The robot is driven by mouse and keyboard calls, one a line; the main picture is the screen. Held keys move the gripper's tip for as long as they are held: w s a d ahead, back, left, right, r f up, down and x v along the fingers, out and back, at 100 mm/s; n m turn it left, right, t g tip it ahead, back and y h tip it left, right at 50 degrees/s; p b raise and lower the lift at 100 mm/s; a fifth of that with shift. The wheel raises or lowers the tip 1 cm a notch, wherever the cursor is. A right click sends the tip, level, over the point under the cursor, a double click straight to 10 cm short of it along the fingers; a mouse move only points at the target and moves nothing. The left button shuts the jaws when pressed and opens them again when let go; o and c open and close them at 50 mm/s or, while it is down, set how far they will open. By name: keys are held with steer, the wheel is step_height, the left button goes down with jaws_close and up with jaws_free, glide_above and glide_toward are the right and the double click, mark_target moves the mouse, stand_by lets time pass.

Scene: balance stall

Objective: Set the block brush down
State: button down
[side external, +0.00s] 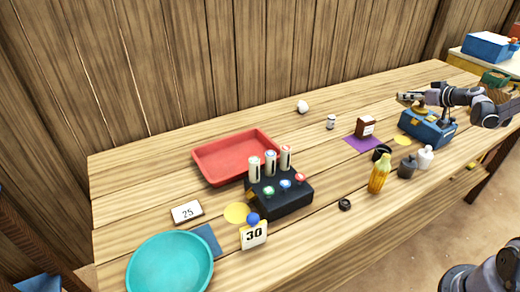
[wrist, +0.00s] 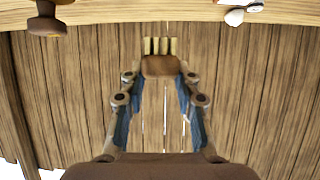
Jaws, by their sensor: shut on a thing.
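The block brush (wrist: 160,67) is a brown block with a row of pale bristle tufts at its far end in the wrist view. My gripper (wrist: 160,76) is shut on it, with one finger on each side. In the side external view my gripper (side external: 408,99) is at the right, over or in front of the blue balance (side external: 428,127). The brush is too small there to make out clearly. I cannot tell how high it is held.
Near my gripper are a white bottle (side external: 425,158), a dark bottle (side external: 407,168), a yellow bottle (side external: 379,175), a black cup (side external: 381,153) and a brown box (side external: 365,126) by a purple mat (side external: 361,145). A red tray (side external: 218,172) and teal bowl (side external: 170,265) stand left.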

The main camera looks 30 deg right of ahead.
steer(key=s+d+r+m+g+h, duration=0.1)
steer(key=s+d+m+h, duration=0.2)
steer(key=s+d, duration=0.2)
step_height(320, 180, down, 4)
steer(key=w+a+f, duration=0.1)
steer(key=w+f, duration=0.1)
steer(key=w, duration=0.1)
steer(key=w+a+f, duration=0.2)
steer(key=w, duration=0.2)
steer(key=w+a+f, duration=0.1)
steer(key=w+f, duration=0.2)
steer(key=w, duration=0.1)
steer(key=shift+a+f, duration=0.1)
steer(key=shift+a, duration=0.15)
steer(key=shift+w+f, duration=0.15)
steer(key=shift+f, duration=1.9)
steer(key=shift+f, duration=0.15)
steer(key=c, duration=1)
jaws_free()
